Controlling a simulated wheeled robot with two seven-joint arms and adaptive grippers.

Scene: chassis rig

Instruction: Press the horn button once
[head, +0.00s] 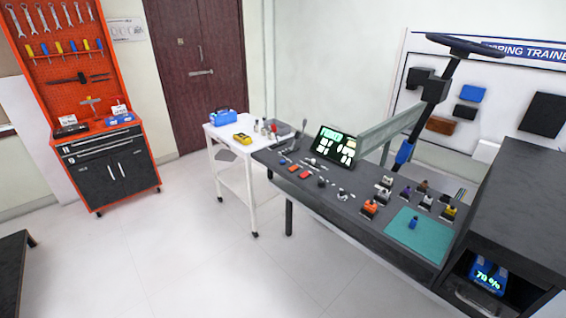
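The dark console (330,207) runs across the right half of the view, with several small controls on its top. These include a red button (305,175), a red-orange button (293,168) and a round dark knob (323,182). A dark steering wheel (465,46) stands at the upper right on a tilted column with a blue section (405,152). I cannot tell which control is the horn button; no label is readable at this size. Neither of my grippers is in view.
A green-lit display (335,145) stands on the console's back edge. A teal mat (420,236) and several coloured connectors are at its right end. A dark cabinet (510,205) stands at far right. A white cart (251,180) and orange tool cabinet (100,155) are left. The middle floor is clear.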

